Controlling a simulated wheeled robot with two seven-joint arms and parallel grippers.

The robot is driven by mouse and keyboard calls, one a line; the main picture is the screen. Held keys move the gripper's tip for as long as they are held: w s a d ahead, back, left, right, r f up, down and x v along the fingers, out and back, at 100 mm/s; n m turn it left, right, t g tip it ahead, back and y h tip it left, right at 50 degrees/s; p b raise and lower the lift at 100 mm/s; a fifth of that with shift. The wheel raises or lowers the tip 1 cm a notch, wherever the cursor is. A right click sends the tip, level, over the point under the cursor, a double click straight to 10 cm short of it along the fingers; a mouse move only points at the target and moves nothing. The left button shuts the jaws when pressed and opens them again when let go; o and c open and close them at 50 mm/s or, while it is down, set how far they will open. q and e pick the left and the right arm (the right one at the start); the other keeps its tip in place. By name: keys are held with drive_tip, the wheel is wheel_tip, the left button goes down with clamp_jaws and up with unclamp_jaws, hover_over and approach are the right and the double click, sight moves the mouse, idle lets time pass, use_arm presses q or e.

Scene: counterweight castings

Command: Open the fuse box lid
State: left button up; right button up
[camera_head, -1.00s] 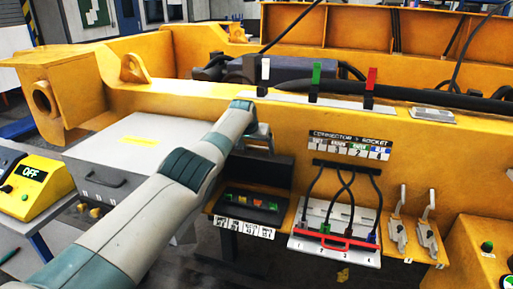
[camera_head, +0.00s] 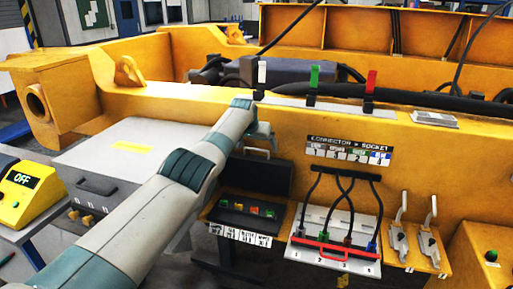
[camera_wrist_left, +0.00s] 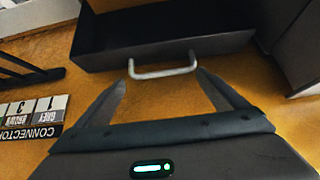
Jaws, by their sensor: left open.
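The fuse box (camera_head: 248,210) is a dark tray with several coloured fuses under the yellow beam, in the head view. Its dark lid (camera_head: 265,176) stands raised at the back, so the fuses show. A pale handle (camera_head: 257,153) is on the lid's upper edge. My left gripper (camera_head: 260,137) is open just above the handle. In the left wrist view, the open fingers (camera_wrist_left: 164,82) are spread to either side of the handle (camera_wrist_left: 164,73), which lies just beyond the tips. The dark lid (camera_wrist_left: 165,45) shows behind it. My right gripper is not in view.
A connector panel with cables (camera_head: 337,238) and a red bar stands right of the fuse box. Two levers (camera_head: 415,230) are farther right. A grey box (camera_head: 125,155) and a yellow OFF unit (camera_head: 25,190) are at left. The yellow beam (camera_head: 290,128) runs behind.

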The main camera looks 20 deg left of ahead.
use_arm(q)
drive_tip(key=shift+f, duration=0.15)
drive_tip(key=shift+s+a, duration=0.2)
drive_tip(key=shift+s, duration=0.05)
drive_tip(key=shift+r, duration=0.2)
drive_tip(key=shift+v, duration=1.05)
drive_tip(key=b+v, duration=0.5)
drive_tip(key=v, duration=0.9)
drive_tip(key=shift+r, duration=0.35)
drive_tip(key=shift+s+d, duration=0.1)
